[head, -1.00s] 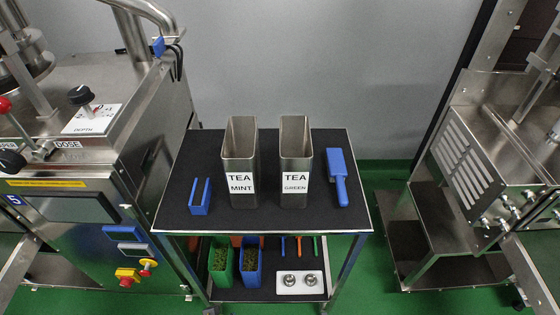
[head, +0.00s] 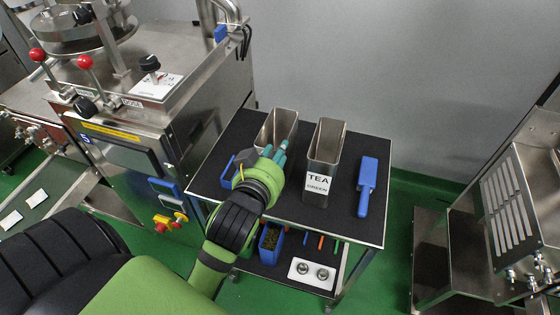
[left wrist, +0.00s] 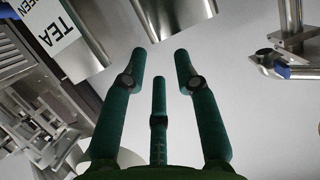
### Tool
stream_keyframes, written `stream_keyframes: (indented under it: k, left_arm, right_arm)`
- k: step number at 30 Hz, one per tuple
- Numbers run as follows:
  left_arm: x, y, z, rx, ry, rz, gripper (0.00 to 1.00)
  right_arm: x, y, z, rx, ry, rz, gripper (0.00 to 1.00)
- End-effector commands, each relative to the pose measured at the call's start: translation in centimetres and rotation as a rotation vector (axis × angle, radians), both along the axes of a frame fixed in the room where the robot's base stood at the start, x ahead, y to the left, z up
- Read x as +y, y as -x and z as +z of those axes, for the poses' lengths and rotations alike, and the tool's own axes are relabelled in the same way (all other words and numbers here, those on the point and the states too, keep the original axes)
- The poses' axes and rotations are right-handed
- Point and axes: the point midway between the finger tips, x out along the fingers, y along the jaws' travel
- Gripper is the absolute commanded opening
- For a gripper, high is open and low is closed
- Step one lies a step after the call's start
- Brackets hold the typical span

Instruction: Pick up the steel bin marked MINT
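The steel bin marked MINT (head: 285,119) stands on the dark cart top. Its label is hidden behind my left gripper (head: 278,152), whose green fingers are at its front side. In the left wrist view my left gripper (left wrist: 160,58) has its fingers spread, with nothing held between them. Touch with the MINT bin cannot be told. The second steel bin, labelled TEA GREEN (head: 328,150), stands to its right; its label also shows in the left wrist view (left wrist: 62,28). My right gripper is not in view.
A blue holder (head: 228,174) is left of the MINT bin, partly behind my arm. A blue scoop (head: 367,183) lies on the right of the cart top (head: 345,222). Machines stand left and right of the cart. The lower shelf holds a blue tub (head: 269,243) and a white tray (head: 312,274).

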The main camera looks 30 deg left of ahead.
Motion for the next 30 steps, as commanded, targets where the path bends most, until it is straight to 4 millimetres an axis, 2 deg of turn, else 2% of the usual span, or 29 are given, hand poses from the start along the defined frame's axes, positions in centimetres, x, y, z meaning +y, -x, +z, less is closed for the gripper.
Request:
stream_keyframes:
  k: [3,11,19,23,29,30]
  left_arm:
    - [0.4,-1.8,-0.6,0.001,-0.001,-0.002,0.30]
    - [0.9,-3.8,-1.1,0.002,-0.002,-0.002,0.30]
    - [1.8,-7.6,-2.3,0.001,-0.001,-0.002,0.30]
    - [2.0,-8.4,-2.7,0.003,0.001,-0.001,0.30]
    - [2.0,-8.4,-2.7,0.002,0.001,-0.001,0.30]
    - [2.0,-8.4,-2.7,0.002,0.001,-0.002,0.22]
  right_arm:
    - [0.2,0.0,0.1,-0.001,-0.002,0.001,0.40]
    - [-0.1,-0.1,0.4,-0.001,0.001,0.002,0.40]
    - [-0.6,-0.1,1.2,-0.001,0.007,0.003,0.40]
    - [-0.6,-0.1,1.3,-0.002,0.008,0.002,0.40]
    - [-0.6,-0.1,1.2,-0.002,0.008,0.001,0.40]
    - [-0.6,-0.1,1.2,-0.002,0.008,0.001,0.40]
